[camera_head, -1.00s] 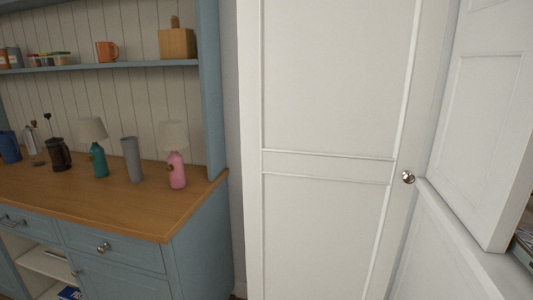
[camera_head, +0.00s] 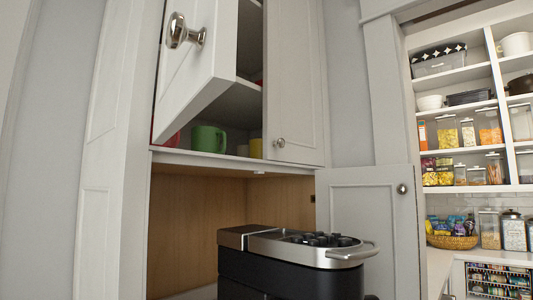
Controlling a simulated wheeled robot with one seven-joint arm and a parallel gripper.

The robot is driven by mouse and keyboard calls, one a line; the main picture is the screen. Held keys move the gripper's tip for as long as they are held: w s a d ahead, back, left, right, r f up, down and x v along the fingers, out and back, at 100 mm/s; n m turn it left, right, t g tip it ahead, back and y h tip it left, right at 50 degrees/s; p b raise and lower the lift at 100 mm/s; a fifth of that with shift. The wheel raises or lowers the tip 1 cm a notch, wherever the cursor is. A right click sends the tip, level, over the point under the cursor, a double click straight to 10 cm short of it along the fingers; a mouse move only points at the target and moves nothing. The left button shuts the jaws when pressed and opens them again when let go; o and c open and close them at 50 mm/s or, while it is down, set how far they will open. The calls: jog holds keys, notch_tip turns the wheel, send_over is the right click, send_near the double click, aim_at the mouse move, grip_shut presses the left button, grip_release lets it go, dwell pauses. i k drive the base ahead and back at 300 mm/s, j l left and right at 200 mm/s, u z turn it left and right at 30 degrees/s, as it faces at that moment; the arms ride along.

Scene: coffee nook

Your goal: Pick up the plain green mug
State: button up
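A green mug (camera_head: 208,139) stands on the bottom shelf of the white upper cabinet. Its handle points right, and its surface looks plain at this size. The cabinet's left door (camera_head: 200,50) stands open and hangs in front of the upper left part of the opening. A red item (camera_head: 173,140) is partly hidden at the left of the mug. A yellow item (camera_head: 255,148) sits to its right, partly behind the closed right door (camera_head: 292,80). My gripper is not in view.
Below the cabinet is a wood-lined niche (camera_head: 185,225). A black and silver machine (camera_head: 295,262) stands in front of it. A lower white door (camera_head: 375,220) stands to the right. Pantry shelves (camera_head: 470,145) with jars and baskets fill the right side.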

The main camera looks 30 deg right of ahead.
aim_at(205, 139)
jog(key=z, duration=0.1)
jog(key=i+l+u, duration=0.1)
jog(key=l+u, duration=0.65)
jog(key=l, duration=0.2)
jog(key=l+u, duration=0.35)
jog(key=l, duration=0.15)
